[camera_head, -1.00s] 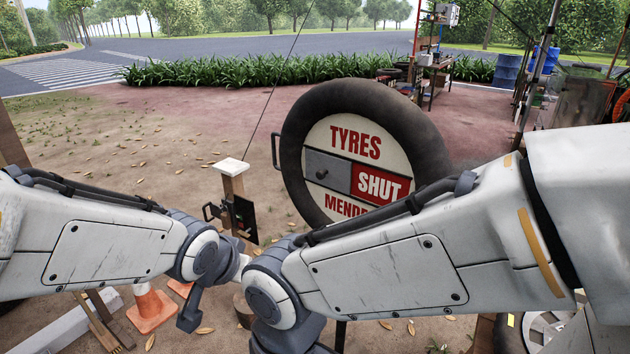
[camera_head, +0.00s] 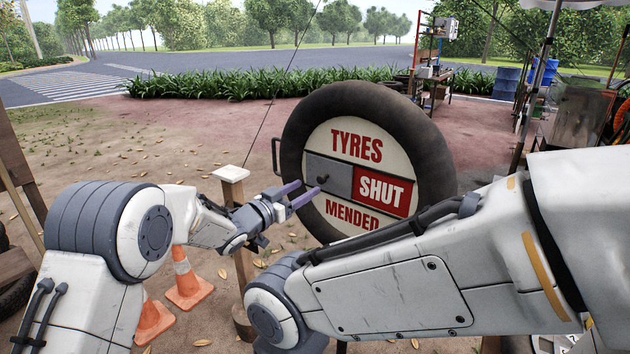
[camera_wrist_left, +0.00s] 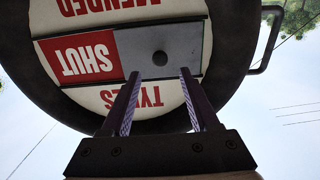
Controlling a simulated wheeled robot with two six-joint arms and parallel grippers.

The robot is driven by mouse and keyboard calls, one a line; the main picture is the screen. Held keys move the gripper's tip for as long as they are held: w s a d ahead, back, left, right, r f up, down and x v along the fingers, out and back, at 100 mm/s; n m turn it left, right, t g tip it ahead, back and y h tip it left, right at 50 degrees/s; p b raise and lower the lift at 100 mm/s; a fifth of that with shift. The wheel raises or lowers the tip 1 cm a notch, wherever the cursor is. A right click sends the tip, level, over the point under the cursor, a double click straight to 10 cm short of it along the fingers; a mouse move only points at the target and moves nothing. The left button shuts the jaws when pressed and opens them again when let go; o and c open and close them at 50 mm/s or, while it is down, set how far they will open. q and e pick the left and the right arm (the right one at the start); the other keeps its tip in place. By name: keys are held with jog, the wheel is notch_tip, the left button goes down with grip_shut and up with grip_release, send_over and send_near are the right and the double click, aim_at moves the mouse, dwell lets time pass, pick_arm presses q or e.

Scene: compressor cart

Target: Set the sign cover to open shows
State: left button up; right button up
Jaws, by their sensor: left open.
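The round sign (camera_head: 343,220) is a white disc in a black tyre, reading TYRES, SHUT and MENDED. The grey sign cover (camera_head: 340,168) fills the left half of its middle band, beside the red SHUT panel (camera_head: 383,190). A small dark knob (camera_head: 322,179) sticks out of the cover. My left gripper (camera_head: 307,190) is open in front of the cover, close to the knob. In the left wrist view the sign is upside down, and the open left gripper (camera_wrist_left: 159,72) points at the cover (camera_wrist_left: 190,45) with the knob (camera_wrist_left: 160,58) between the finger lines. Contact cannot be told.
A wooden post (camera_head: 232,185) with a white cap stands left of the sign. A handle (camera_head: 276,155) sticks out of the tyre's left side. Orange cones (camera_head: 187,280) stand below my left arm. My right forearm crosses in front of the sign's lower right.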

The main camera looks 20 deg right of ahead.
aim_at(320, 180)
pick_arm(q)
jog(key=shift+p+x, duration=0.5)
jog(key=shift+x, duration=2.25)
grip_shut()
